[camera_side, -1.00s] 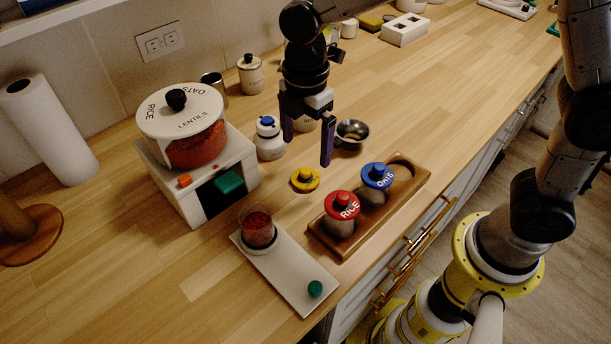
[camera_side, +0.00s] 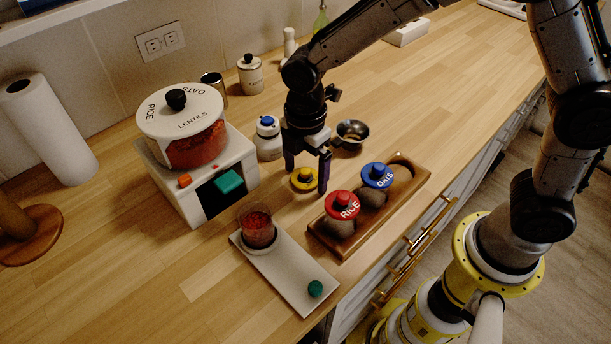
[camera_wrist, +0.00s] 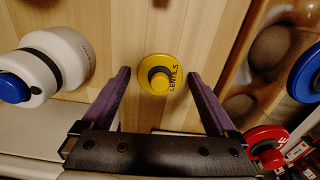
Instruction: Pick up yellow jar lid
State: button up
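The yellow jar lid (camera_side: 304,181) lies flat on the wooden counter. In the wrist view the yellow lid (camera_wrist: 160,74) shows a dark ring, a raised yellow knob and the letters "LENTILS". My gripper (camera_side: 306,187) is open and points down over the lid, with one purple finger on each side of it. In the wrist view my gripper (camera_wrist: 158,72) has its fingertips to the left and right of the lid, with gaps on both sides. I cannot tell how far the fingertips are above the counter.
A wooden tray (camera_side: 343,248) holds jars with a red RICE lid (camera_side: 342,205) and a blue OATS lid (camera_side: 377,175). A white bottle with a blue cap (camera_side: 269,139) and a metal bowl (camera_side: 352,131) stand close behind. A dispenser (camera_side: 182,130) stands left; a pale tray (camera_side: 283,278) lies in front.

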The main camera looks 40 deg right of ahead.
jog(key=c, duration=1.1)
